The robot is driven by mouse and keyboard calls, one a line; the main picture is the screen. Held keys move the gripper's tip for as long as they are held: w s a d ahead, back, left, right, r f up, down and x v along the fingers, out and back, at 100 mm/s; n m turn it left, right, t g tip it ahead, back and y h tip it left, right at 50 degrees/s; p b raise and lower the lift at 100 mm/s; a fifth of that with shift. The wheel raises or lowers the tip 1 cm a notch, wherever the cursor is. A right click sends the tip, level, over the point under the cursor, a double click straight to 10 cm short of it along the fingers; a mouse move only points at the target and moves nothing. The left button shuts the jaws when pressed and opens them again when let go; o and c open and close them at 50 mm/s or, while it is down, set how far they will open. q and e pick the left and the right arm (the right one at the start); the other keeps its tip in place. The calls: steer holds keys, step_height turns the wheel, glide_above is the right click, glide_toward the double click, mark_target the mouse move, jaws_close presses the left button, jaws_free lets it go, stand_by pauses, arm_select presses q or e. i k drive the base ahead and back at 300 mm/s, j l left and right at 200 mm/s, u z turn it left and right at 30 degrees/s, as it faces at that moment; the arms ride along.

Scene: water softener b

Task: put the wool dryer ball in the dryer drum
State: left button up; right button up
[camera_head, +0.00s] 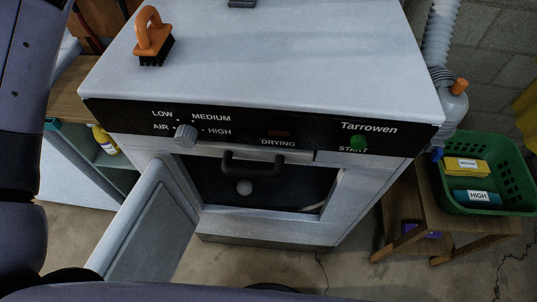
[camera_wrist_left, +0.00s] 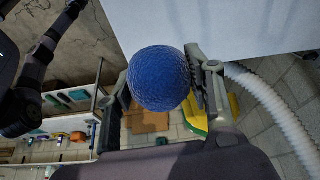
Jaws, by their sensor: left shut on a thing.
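A blue, rough-textured ball (camera_wrist_left: 159,78), the wool dryer ball, is between the two fingers of my left gripper (camera_wrist_left: 160,85) in the left wrist view. The gripper is shut on it. Neither this gripper nor the blue ball shows in the head view. The dryer (camera_head: 250,60) stands in the middle of the head view. Its door (camera_head: 138,232) is swung open to the left. The dark drum opening (camera_head: 290,188) is uncovered, and a small pale round thing (camera_head: 244,187) shows inside it. My right gripper is in neither view.
A dark handle (camera_head: 252,165) crosses the top of the opening. An orange brush (camera_head: 153,38) stands on the dryer top. At right, a green basket (camera_head: 490,170) holds several packages on a wooden stand (camera_head: 425,205). A pale hose (camera_wrist_left: 275,110) shows in the wrist view.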

mark_target(282, 194)
steer(key=k+l, duration=0.15)
steer(key=l, duration=0.25)
steer(key=k+l, duration=0.1)
steer(key=l, duration=0.35)
steer(key=k+l+u, duration=0.1)
steer(key=l, duration=0.3)
steer(key=k+l, duration=0.2)
steer(key=l, duration=0.25)
steer(key=k+l, duration=0.1)
steer(key=l, duration=0.3)
